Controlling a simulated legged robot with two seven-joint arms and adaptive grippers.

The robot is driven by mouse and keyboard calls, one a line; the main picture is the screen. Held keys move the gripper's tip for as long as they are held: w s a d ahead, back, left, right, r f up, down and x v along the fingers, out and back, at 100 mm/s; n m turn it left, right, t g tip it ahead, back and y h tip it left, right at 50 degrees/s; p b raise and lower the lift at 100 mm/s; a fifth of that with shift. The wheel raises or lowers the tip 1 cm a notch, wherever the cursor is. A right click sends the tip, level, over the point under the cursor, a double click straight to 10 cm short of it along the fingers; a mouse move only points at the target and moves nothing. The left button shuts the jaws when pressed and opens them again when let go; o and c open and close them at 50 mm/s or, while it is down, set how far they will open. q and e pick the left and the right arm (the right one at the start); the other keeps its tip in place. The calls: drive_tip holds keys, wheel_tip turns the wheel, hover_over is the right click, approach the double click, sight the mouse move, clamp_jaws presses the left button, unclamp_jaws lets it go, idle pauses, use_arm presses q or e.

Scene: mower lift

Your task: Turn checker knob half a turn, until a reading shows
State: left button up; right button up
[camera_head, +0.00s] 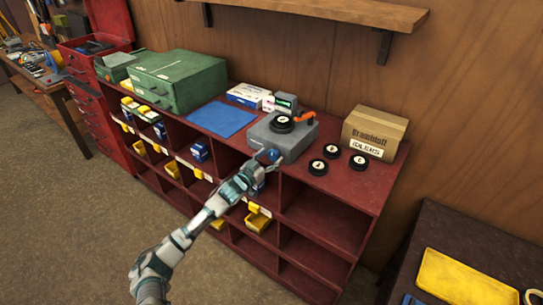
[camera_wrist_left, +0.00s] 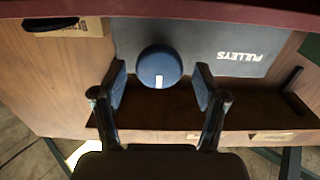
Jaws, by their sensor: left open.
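The checker (camera_head: 296,140) is a grey box on top of the red cabinet, with a black round part on it and a small display (camera_head: 286,101) with a green screen. Any reading is too small to make out. Its blue knob (camera_wrist_left: 158,66) is on the front face, with a white mark pointing to the lower edge of the left wrist view. My left gripper (camera_wrist_left: 160,82) is open, with one finger to either side of the knob and visible gaps between. In the head view, my left gripper (camera_head: 264,162) is at the checker's front and partly hides the knob.
Several black discs (camera_head: 331,151) and a cardboard box (camera_head: 374,132) stand right of the checker. A blue mat (camera_head: 221,119) and green case (camera_head: 176,80) are left. A wall shelf (camera_head: 330,12) hangs above. The grey panel reads PULLEYS (camera_wrist_left: 244,56), upside down in the wrist view.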

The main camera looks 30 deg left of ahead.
use_arm(q)
drive_tip(key=shift+w+a+f, duration=0.1)
drive_tip(key=shift+w+a, duration=0.2)
drive_tip(key=shift+w, duration=0.15)
drive_tip(key=shift+d, duration=0.25)
drive_tip(key=shift+c, duration=0.3)
drive_tip(key=shift+d, duration=0.15)
drive_tip(key=c, duration=1.1)
use_arm(e)
drive_tip(key=shift+a+r, duration=0.1)
drive_tip(key=shift+a, duration=0.25)
